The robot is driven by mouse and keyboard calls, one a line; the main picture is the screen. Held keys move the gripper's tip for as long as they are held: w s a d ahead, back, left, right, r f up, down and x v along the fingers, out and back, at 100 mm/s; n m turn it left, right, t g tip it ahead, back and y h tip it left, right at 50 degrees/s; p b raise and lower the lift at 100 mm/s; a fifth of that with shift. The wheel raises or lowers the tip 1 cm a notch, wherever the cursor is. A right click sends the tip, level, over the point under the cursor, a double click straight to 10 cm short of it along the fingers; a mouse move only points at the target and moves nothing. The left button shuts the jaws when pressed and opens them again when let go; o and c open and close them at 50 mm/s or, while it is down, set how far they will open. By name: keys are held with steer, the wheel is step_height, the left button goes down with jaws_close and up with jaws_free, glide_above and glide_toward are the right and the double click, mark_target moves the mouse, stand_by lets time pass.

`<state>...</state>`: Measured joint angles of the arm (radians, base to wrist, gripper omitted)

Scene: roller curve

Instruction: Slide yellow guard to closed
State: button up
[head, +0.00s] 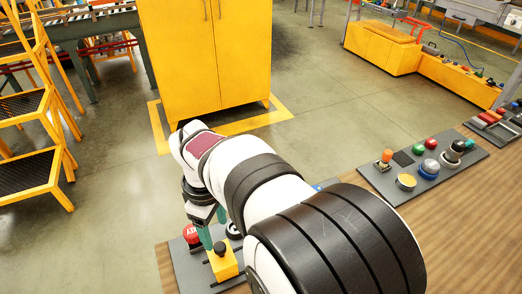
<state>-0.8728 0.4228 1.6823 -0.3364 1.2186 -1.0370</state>
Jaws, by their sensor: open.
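The yellow guard (224,265) is a small yellow block with a black knob (220,249) on top. It sits on a dark rail on a grey panel (181,277) at the bottom centre of the head view. My gripper (212,229), with teal fingers, points down just above and behind the guard's knob. It is open, and I see nothing between the fingers. Whether a finger touches the knob or guard I cannot tell. My arm hides the right part of this panel.
A red button (191,234) with white lettering stands left of my gripper. A second grey panel (379,182) on the wooden table (440,232) carries several buttons and knobs. A yellow cabinet (205,60) stands on the floor beyond. Bare tabletop lies right of my arm.

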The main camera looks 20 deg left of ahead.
mark_target(219, 246)
step_height(219, 246, down, 7)
steer(key=shift+f, duration=0.1)
jaws_close()
stand_by(0.4)
steer(key=shift+w, duration=0.1)
stand_by(1.0)
